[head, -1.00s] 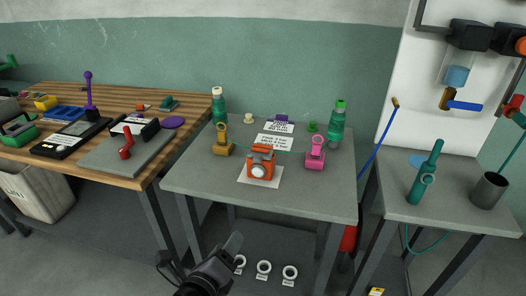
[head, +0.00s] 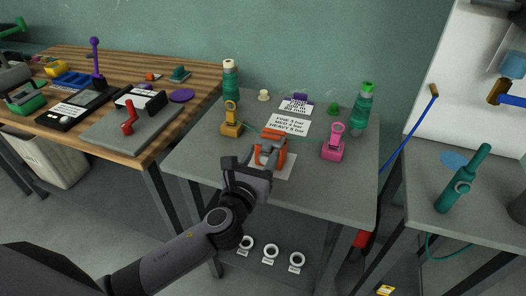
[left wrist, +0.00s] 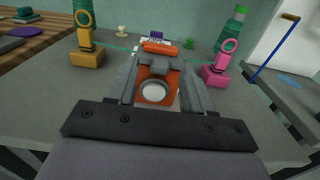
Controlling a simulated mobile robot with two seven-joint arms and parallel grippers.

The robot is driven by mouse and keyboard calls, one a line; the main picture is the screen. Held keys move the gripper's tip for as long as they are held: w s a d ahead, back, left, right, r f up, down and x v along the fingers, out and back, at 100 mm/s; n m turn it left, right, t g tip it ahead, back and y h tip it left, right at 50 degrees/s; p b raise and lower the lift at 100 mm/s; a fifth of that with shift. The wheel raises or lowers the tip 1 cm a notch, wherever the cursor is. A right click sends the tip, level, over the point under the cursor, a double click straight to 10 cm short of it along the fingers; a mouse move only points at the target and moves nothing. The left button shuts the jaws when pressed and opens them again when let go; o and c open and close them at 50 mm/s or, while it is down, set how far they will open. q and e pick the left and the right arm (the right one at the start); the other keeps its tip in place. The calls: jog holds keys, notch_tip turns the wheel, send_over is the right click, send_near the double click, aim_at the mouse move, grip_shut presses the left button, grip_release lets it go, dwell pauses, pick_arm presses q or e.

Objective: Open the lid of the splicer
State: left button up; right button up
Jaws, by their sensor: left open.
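The orange splicer (head: 272,148) stands on a white sheet in the middle of the grey table. In the left wrist view the splicer (left wrist: 156,92) shows a round white disc on its front, a dark part above it and an orange bar on top. My left gripper (head: 264,150) is open, at the splicer's near side. In the left wrist view its fingers (left wrist: 163,75) reach along both sides of the splicer; I cannot tell whether they touch it. The gripper hides part of the splicer's front in the head view. My right gripper is not in view.
A yellow clamp (head: 231,122) and a pink clamp (head: 333,146) flank the splicer, with a thin green line running between them. Green spools (head: 230,80) and (head: 362,108) stand behind. Printed cards lie at the back. White rings (head: 271,251) sit below the table.

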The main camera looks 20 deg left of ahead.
pick_arm(q)
jog(key=shift+w, duration=0.75)
